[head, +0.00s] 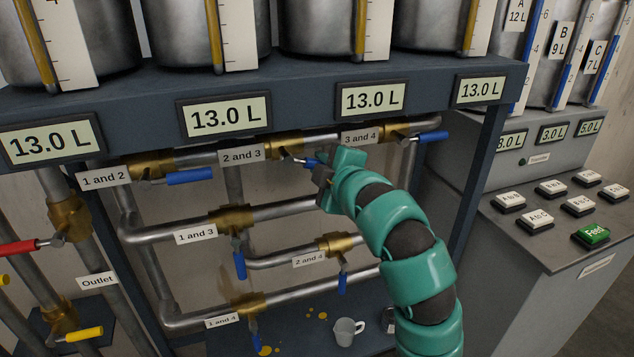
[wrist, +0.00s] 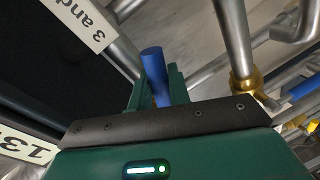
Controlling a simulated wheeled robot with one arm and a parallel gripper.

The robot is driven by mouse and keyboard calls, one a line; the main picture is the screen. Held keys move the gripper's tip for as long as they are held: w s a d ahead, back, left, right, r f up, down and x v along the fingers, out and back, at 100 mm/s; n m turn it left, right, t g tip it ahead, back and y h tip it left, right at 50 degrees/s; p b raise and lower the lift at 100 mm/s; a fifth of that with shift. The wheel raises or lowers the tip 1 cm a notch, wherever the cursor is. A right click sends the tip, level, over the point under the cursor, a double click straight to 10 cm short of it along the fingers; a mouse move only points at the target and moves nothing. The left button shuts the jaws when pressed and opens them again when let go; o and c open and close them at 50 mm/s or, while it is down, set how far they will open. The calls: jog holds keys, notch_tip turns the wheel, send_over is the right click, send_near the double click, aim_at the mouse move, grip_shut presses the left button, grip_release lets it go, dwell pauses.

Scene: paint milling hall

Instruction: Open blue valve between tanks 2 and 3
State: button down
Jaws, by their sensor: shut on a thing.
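The valve labelled "2 and 3" has a brass body (head: 286,145) on the top pipe, right of its label (head: 242,154). Its blue handle (head: 309,162) points to the right, toward my gripper (head: 325,170). My gripper is shut on this handle; the fingers hide its far part in the head view. In the wrist view the blue handle (wrist: 154,72) stands between the two fingers of my gripper (wrist: 157,88).
Blue handles of "1 and 2" (head: 189,177) and "3 and 4" (head: 433,136) flank it on the same pipe. Lower pipes carry more blue valves. A mug (head: 347,331) stands below. Four displays (head: 225,117) each read 13.0 L. A button console (head: 555,215) is at right.

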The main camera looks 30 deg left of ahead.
jog(key=shift+w+d+r+n+t+h+p, duration=0.1)
jog(key=shift+r+n+t+h+p, duration=0.15)
jog(key=shift+r+n, duration=0.55)
jog(key=shift+w+d+r+n+t+h+p, duration=0.15)
jog(key=shift+r+n+t+p, duration=0.3)
jog(key=shift+n, duration=0.45)
jog(key=shift+s+a+r, duration=0.1)
jog(key=shift+r, duration=0.05)
jog(key=c, duration=1.4)
grip_release()
jog(key=shift+o, duration=0.2)
jog(key=b+v, duration=0.5)
jog(key=v, duration=1.2)
jog(key=shift+r, duration=0.15)
